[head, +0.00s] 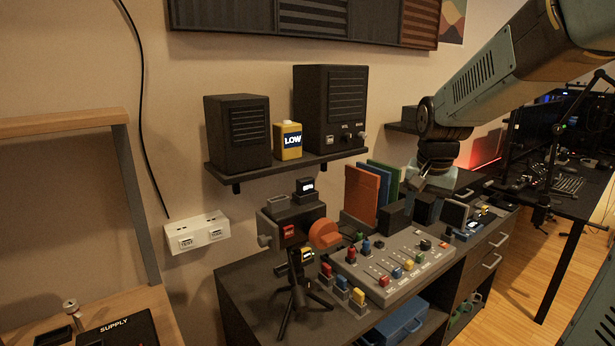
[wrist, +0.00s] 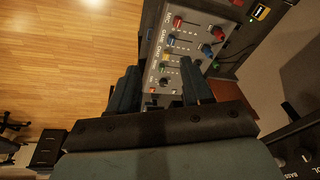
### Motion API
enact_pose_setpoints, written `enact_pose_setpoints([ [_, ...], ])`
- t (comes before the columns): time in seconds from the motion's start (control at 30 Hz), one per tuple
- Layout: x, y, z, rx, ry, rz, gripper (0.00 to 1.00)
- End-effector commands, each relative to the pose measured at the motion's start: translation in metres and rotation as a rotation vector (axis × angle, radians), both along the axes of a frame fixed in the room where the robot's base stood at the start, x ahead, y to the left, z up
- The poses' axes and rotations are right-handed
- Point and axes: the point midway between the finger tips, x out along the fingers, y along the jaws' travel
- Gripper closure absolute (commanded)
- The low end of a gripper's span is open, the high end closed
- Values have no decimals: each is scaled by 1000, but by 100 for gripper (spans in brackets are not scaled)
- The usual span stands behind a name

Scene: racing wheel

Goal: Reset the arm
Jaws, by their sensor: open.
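My arm (head: 485,78) reaches in from the upper right in the head view and bends down at its dark wrist joint. Its end is over the right part of the dark desk, behind the mixing panel (head: 392,262). In the wrist view my gripper (wrist: 160,82) has its two dark fingers spread apart, with nothing held between them. The mixing panel, with coloured knobs and sliders, shows beyond and between the fingers in the wrist view (wrist: 185,42). The fingertips are hard to make out in the head view among dark objects.
Orange, blue and green upright panels (head: 361,194) stand close left of my gripper. A wall shelf (head: 285,164) holds two dark speakers and a yellow LOW can (head: 287,141). A camera on a tripod (head: 292,225) stands at the desk's left. Open wooden floor (head: 500,305) lies right.

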Motion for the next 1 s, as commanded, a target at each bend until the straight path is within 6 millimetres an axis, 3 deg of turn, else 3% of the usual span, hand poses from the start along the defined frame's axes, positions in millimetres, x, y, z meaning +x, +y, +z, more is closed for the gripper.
enact_pose_setpoints([
  [0.3, -74, 9, 33, -52, -104, 193, 51],
  [0.6, -140, 14, 44, -109, -197, 368, 51],
  [0.8, -171, 15, 43, -141, -241, 454, 51],
  [1.0, -182, 16, 41, -153, -256, 487, 51],
])
